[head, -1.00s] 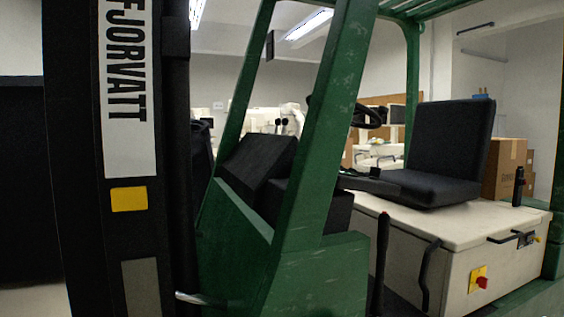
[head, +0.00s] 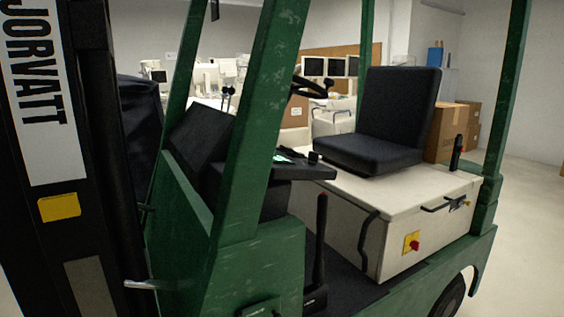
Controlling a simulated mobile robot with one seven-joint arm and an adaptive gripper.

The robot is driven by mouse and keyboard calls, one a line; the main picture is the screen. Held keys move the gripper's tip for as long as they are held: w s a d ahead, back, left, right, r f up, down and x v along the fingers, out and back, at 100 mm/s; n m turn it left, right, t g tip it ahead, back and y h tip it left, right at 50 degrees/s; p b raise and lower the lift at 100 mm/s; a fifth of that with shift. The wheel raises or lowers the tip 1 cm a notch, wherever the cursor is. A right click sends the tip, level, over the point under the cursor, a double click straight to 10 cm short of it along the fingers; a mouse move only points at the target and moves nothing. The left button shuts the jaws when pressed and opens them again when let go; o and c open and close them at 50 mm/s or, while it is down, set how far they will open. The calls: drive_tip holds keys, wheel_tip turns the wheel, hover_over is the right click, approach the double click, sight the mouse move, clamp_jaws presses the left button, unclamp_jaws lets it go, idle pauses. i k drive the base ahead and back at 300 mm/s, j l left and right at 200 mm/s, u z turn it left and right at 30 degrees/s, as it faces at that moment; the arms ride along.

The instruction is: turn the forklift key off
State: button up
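The green forklift (head: 262,120) fills most of the head view, with its black seat (head: 385,125) on a cream body box (head: 345,205). A red knob (head: 415,245) sits on a yellow plate on the side of that box, low and right of centre. It looks like a switch or key, but its position is too small to read. A small yellow piece (head: 466,204) also shows by the latch at the box's right end; I cannot tell if it is a key. My gripper is not in view.
The dark mast (head: 95,150) and a green post stand close on the left and centre. A black lever (head: 319,240) rises beside the box. A rear wheel (head: 448,298) shows low at right. Cardboard boxes (head: 450,130) stand behind. Pale floor (head: 525,255) is open at right.

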sight(313, 157)
drive_tip(key=i+l, duration=0.45)
drive_tip(key=i+l+z, duration=0.15)
drive_tip(key=i+l, duration=0.25)
drive_tip(key=l, duration=0.3)
